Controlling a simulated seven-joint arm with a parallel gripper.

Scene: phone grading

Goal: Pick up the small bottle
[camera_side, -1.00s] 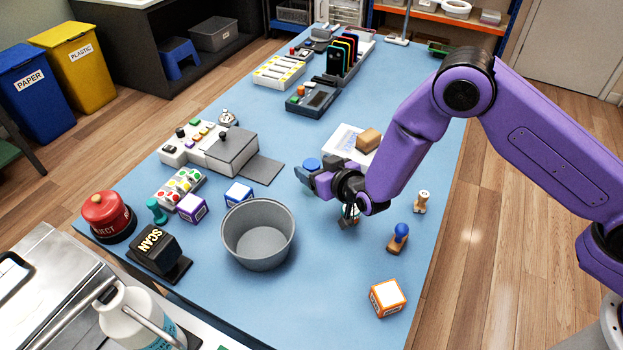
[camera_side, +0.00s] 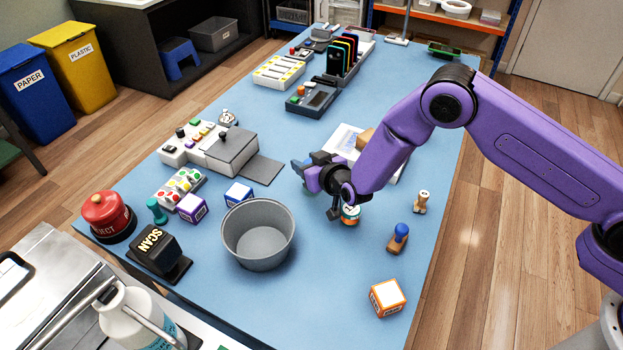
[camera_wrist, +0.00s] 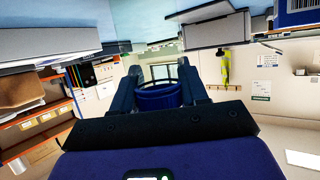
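In the wrist view, a round blue thing (camera_wrist: 160,98), which looks like the small bottle, fills the gap between the two dark fingers of my gripper (camera_wrist: 158,85). The fingers are against both its sides, and only its blue part shows. In the side view, my gripper (camera_side: 309,166) points to the left and back, held roughly level over the mat. The bottle is mostly hidden there by the fingers and wrist.
A small white, orange and teal round object (camera_side: 350,215) stands on the mat (camera_side: 335,275) under my wrist. A blue-topped stamp (camera_side: 398,238), another stamp (camera_side: 422,201) and an orange box (camera_side: 387,298) lie to the right. A grey bowl (camera_side: 258,234) stands left.

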